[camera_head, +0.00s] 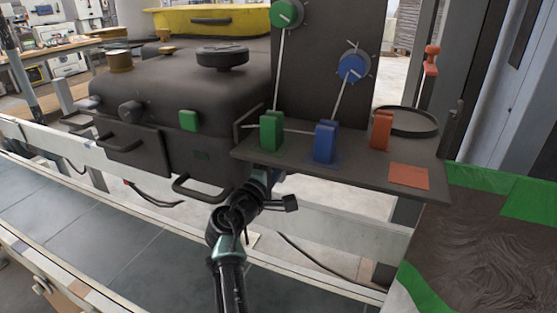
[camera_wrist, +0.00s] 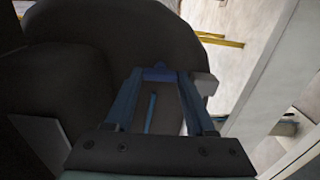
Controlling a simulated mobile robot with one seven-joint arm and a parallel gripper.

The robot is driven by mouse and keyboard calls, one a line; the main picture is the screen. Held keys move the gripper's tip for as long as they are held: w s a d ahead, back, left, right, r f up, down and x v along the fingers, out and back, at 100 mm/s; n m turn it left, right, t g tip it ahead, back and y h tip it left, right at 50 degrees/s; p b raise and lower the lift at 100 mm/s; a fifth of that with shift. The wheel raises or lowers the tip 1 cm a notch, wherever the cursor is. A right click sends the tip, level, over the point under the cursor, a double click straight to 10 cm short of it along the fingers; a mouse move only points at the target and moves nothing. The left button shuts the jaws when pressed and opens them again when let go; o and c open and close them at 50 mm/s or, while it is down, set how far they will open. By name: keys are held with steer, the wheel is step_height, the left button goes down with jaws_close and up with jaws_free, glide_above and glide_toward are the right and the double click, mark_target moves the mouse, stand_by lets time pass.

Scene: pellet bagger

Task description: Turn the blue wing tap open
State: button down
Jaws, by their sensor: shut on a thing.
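In the wrist view, my gripper (camera_wrist: 158,82) reaches forward with its two long fingers closed in on a small blue piece at their tips, which looks like the blue wing tap (camera_wrist: 160,74). A thin blue strip (camera_wrist: 151,113) shows between the fingers, nearer the palm. The tap's turn angle cannot be made out. In the head view, my arm reaches up to the underside of a dark shelf (camera_head: 345,176). My fingertips and the tap they hold are hidden there.
A green block (camera_head: 271,131), a blue block (camera_head: 325,142) and an orange block (camera_head: 381,130) stand on the shelf. Green (camera_head: 285,14) and blue (camera_head: 352,68) dials are on the panel behind. A dark tank (camera_head: 170,85) with handles stands left of my gripper.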

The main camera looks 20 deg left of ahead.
steer(key=shift+f, duration=0.1)
steer(key=shift+c, duration=1.2)
jaws_free()
steer(key=shift+s, duration=0.15)
steer(key=s+p, duration=0.2)
steer(key=s, duration=1)
steer(key=shift+s+a, duration=0.25)
steer(key=shift+s, duration=0.1)
